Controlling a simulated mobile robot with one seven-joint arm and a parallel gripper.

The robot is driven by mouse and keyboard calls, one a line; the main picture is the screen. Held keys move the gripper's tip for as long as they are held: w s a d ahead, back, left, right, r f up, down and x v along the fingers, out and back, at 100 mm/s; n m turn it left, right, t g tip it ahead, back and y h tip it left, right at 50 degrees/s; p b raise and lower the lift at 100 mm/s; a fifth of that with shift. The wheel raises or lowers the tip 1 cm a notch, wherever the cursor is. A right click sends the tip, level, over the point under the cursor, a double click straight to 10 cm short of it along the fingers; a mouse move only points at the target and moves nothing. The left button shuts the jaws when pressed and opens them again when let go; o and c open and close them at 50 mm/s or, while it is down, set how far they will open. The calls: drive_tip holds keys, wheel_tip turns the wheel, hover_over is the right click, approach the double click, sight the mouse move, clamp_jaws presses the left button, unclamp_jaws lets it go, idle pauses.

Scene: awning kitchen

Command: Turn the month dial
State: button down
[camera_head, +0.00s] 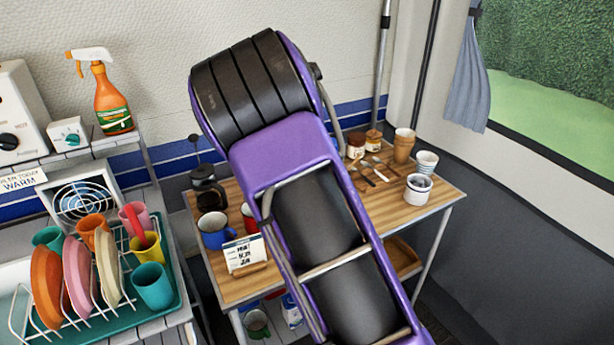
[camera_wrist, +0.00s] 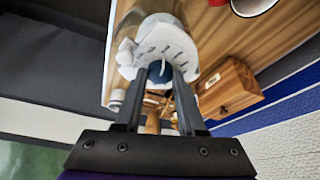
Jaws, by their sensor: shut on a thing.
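A white, round, lobed piece with grey slots and a pale pointer line, which looks like the month dial (camera_wrist: 177,42), is in the upper middle of the wrist view, over the wooden table. My gripper (camera_wrist: 160,72) is shut on a small dark blue part at its centre, with one finger on each side. The fingertips partly cover that part. No month writing can be read. In the head view my arm covers the middle of the table, so the dial and my gripper are hidden there.
A wooden box (camera_wrist: 229,88) stands close to the right of my fingers in the wrist view. In the head view, a card stand (camera_head: 246,254) and blue mug (camera_head: 216,231) are left of my arm. Cups (camera_head: 426,163) and a white tub (camera_head: 418,189) are right of it.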

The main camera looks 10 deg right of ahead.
drive_tip(key=m+g, duration=0.1)
drive_tip(key=m, duration=0.3)
drive_tip(key=shift+w+a+m+g+h, duration=0.1)
drive_tip(key=shift+w+m+g+h, duration=0.1)
drive_tip(key=shift+m+g+h, duration=0.15)
drive_tip(key=m, duration=0.2)
drive_tip(key=m+g, duration=0.1)
drive_tip(key=shift+w+m+g, duration=0.2)
drive_tip(key=shift+m+g, duration=0.05)
drive_tip(key=shift+m, duration=0.1)
drive_tip(key=m, duration=0.2)
drive_tip(key=m+g, duration=0.1)
drive_tip(key=m, duration=0.1)
drive_tip(key=shift+w+g, duration=0.2)
drive_tip(key=shift+g, duration=0.1)
drive_tip(key=shift+w+d+m+g+y, duration=0.15)
drive_tip(key=shift+m+g+y, duration=0.25)
drive_tip(key=shift+m, duration=0.85)
drive_tip(key=shift+s+d+m+g+y, duration=0.1)
drive_tip(key=shift+m+g+y, duration=0.3)
drive_tip(key=shift+m, duration=0.85)
drive_tip(key=shift+c, duration=2.4)
unclamp_jaws()
drive_tip(key=shift+w+r, duration=0.1)
